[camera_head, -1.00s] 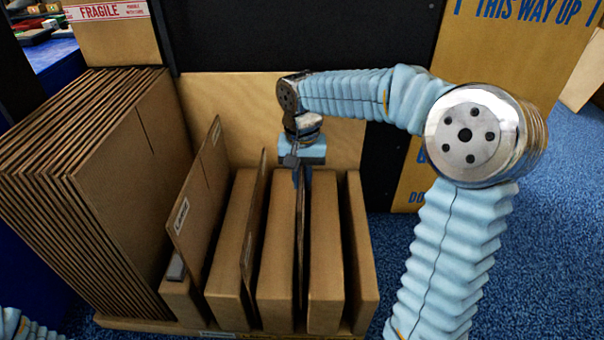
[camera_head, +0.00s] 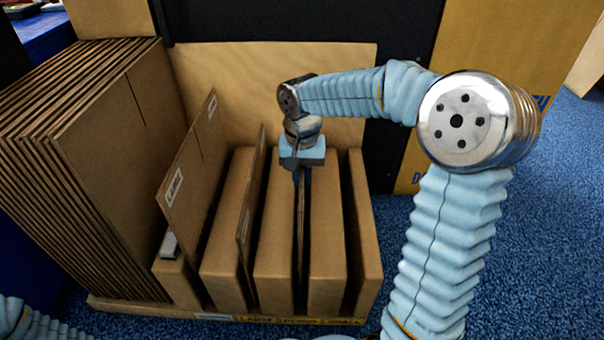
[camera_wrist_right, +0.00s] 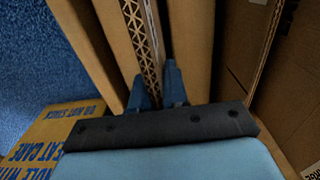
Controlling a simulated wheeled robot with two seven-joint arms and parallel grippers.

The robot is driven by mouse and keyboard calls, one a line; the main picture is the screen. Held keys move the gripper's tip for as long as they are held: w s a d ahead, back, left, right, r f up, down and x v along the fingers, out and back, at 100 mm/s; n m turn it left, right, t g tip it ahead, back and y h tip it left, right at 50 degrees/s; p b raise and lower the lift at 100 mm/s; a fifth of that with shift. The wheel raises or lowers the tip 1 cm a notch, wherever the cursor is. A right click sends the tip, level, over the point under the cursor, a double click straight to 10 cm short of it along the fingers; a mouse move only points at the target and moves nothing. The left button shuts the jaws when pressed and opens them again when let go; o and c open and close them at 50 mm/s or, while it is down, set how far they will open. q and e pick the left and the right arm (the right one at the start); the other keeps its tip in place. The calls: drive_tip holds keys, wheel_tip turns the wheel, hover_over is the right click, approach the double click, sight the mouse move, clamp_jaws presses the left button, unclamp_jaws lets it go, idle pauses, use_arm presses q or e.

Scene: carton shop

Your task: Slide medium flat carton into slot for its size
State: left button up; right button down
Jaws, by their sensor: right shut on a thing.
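My right gripper (camera_head: 301,175) is shut on the top edge of a thin brown flat carton (camera_head: 300,235). The carton stands upright in the gap between two thick brown dividers of the slotted rack (camera_head: 325,205), its lower part hidden between them. In the right wrist view, the carton's corrugated edge (camera_wrist_right: 141,38) runs between the blue fingertips (camera_wrist_right: 157,88), close beside a divider. Yellow labels (camera_head: 300,320) sit on the rack's front edge, too small to read surely. My left gripper is out of view; only a bit of its arm shows at lower left.
A taller labelled flat carton (camera_head: 196,175) leans in a slot further left, and another (camera_head: 250,195) stands one slot left of the held one. The rightmost slot (camera_head: 349,215) looks empty. A stack of flat cartons (camera_head: 75,170) fills the left. A plywood board (camera_head: 220,85) rises behind.

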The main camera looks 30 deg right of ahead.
drive_tip(key=shift+f, duration=0.4)
drive_tip(key=c, duration=1.1)
unclamp_jaws()
drive_tip(key=shift+o, duration=0.2)
wheel_tip(320, 180, up, 14)
drive_tip(key=p, duration=0.4)
drive_tip(key=shift+f, duration=0.1)
